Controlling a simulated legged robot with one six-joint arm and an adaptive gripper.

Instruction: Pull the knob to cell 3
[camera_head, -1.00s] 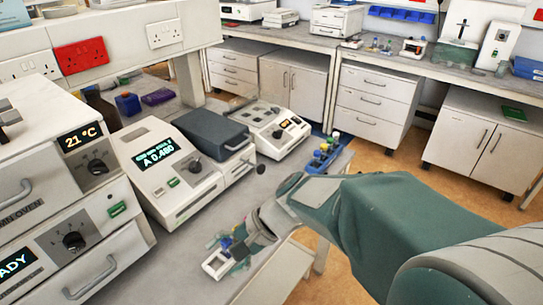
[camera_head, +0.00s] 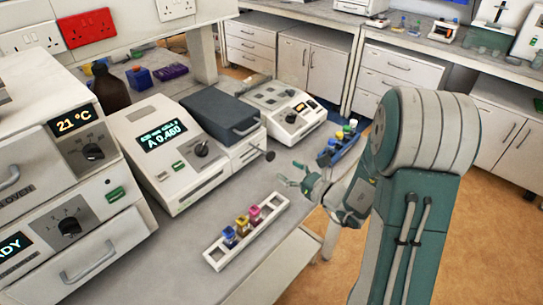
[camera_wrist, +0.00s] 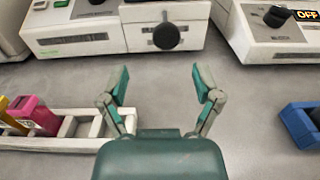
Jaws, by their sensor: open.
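The knob (camera_head: 269,156) is a round black pull knob on a short rod, sticking out from the right front of a white spectrophotometer (camera_head: 172,192). Its display reads A 0.460; the small upper line is hard to read. In the wrist view the knob (camera_wrist: 166,36) is ahead of my gripper (camera_wrist: 162,82), roughly centred between the fingers and apart from them. In the head view my gripper (camera_head: 290,182) is in front of the knob, a little to its right. Its two green-tipped fingers are open and empty.
A white cuvette rack (camera_head: 214,256) with blue, yellow and pink cuvettes lies on the bench, left of my gripper in the wrist view. A blue vial rack (camera_head: 347,149) stands to the right. Another white instrument (camera_head: 288,131) stands behind.

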